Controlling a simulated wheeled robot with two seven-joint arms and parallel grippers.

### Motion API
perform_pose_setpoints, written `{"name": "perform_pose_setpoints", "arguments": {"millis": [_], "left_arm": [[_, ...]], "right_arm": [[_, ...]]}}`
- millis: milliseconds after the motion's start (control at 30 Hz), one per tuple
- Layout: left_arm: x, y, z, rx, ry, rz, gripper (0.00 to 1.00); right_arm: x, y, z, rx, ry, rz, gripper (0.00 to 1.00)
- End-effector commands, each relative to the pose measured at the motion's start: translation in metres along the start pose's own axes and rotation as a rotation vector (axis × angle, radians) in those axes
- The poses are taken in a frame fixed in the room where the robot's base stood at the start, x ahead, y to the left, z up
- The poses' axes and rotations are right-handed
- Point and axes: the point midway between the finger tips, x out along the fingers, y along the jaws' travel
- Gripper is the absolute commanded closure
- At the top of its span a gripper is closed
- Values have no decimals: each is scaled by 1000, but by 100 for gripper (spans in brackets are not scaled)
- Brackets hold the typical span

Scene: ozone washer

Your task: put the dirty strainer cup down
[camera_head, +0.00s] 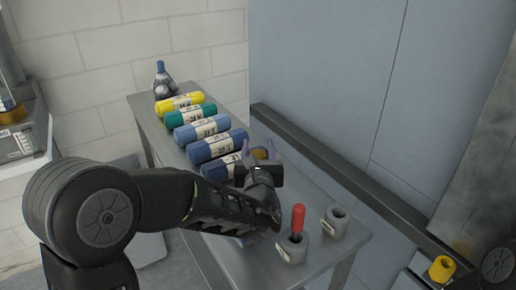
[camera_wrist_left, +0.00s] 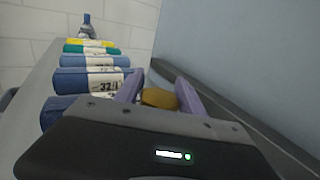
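My left gripper (camera_head: 258,149) reaches in over the grey table, with its two purple fingers pointing towards the table's far end. Between the fingers is a brownish-yellow rounded thing, which I take for the dirty strainer cup (camera_head: 262,155). It also shows in the wrist view (camera_wrist_left: 158,98), filling most of the gap between the purple fingers (camera_wrist_left: 160,84). The gripper looks shut on it. The underside of the cup is hidden, so I cannot tell whether it touches the table. My right gripper is not in view.
Several rolls, including a yellow one (camera_head: 180,102), lie in a row left of the gripper. A bottle (camera_head: 162,80) stands at the far end. Two grey holders, one with a red-handled tool (camera_head: 298,220), stand near the front. A wall ledge (camera_head: 340,165) runs along the right.

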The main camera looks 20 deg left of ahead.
Motion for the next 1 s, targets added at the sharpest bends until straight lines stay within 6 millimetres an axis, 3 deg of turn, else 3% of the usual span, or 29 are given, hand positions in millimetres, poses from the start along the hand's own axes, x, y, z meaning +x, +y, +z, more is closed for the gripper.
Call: {"name": "perform_pose_setpoints", "arguments": {"millis": [200, 567, 767, 1000], "left_arm": [[0, 0, 0, 0, 0, 0, 36], [-2, 0, 3, 0, 0, -1, 36], [-28, 0, 2, -2, 0, -2, 36], [-79, -1, 2, -2, 0, -3, 36]], "right_arm": [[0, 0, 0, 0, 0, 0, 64], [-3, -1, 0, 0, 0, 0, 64], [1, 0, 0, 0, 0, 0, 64], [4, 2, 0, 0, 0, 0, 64]]}}
